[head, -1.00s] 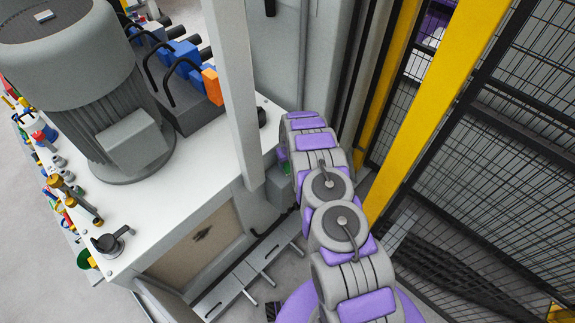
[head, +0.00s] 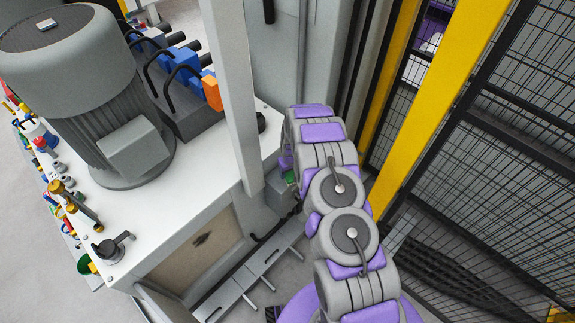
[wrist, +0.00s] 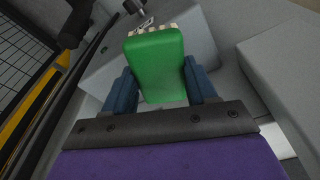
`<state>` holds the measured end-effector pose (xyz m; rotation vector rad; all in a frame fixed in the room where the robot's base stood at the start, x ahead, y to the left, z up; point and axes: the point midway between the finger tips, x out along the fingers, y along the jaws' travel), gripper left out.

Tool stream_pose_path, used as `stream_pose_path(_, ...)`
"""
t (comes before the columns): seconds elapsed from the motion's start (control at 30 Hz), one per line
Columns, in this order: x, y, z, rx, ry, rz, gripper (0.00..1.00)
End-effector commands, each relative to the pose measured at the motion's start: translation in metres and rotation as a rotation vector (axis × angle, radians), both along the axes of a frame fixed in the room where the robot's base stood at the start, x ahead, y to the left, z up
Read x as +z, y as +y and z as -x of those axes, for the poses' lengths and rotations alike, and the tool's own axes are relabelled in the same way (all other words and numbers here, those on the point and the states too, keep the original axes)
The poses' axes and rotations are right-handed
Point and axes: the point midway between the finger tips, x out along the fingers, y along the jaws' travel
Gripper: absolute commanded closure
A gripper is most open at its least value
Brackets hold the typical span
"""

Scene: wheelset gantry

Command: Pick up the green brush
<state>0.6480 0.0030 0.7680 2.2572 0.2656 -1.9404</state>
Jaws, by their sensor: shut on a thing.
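The green brush (wrist: 156,62) shows in the wrist view between the two blue fingers of my gripper (wrist: 160,88). It has a green block body, and a row of pale bristles shows along its far edge. My gripper is shut on it, with one finger against each side. In the head view a small bit of green (head: 291,176) shows beside my arm, next to the grey box by the machine. My arm hides most of the gripper there.
A grey motor (head: 118,150) stands on a white-topped cabinet (head: 185,215) at the left. A grey post (head: 236,90) rises close to my arm. A yellow post (head: 430,100) and black mesh fence (head: 510,190) stand at the right.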

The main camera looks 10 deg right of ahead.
Motion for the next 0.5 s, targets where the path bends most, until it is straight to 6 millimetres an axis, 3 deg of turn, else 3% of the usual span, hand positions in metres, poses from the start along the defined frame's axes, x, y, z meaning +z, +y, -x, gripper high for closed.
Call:
stream_pose_path(0.13,0.003,0.0,0.03,0.0,0.007,0.0,0.79)
stream_pose_path(0.5,0.008,0.0,0.089,0.001,0.005,-0.001,0.79)
